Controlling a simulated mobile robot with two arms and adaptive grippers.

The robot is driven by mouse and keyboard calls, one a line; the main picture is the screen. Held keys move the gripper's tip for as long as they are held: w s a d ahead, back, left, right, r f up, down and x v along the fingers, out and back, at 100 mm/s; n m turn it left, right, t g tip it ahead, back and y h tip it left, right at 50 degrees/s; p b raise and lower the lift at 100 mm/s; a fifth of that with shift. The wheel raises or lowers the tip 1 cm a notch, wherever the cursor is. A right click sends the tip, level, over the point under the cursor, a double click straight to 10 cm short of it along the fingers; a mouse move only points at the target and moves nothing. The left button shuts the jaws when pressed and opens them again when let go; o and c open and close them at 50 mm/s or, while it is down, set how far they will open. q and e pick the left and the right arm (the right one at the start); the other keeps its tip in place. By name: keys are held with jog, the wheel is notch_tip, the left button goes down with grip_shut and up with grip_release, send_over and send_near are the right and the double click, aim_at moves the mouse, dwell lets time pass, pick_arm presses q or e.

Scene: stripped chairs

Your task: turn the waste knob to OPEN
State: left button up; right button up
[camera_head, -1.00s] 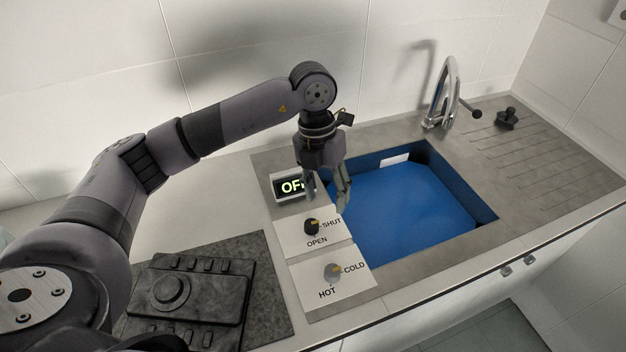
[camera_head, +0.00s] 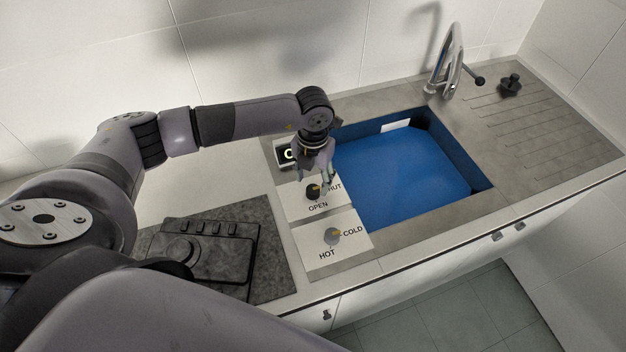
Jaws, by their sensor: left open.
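The waste knob (camera_head: 313,192) is a small black knob with a yellow mark on a white plate (camera_head: 295,209) lettered OPEN and SHUT. The yellow mark is on its right side, toward SHUT. My left gripper (camera_head: 314,184) points down with its open fingers at the knob, apparently on either side of it. I cannot tell whether they touch it. The gripper partly covers the SHUT lettering. My right gripper is not in view.
A grey HOT/COLD knob (camera_head: 332,236) sits on a plate just in front. A black panel device (camera_head: 205,250) lies left.

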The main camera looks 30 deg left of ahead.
aim_at(313, 189)
pick_arm(q)
jog(key=shift+f+p, duration=0.35)
jog(key=shift+f, duration=1.5)
jog(key=shift+c, duration=0.5)
jog(key=c, duration=1.1)
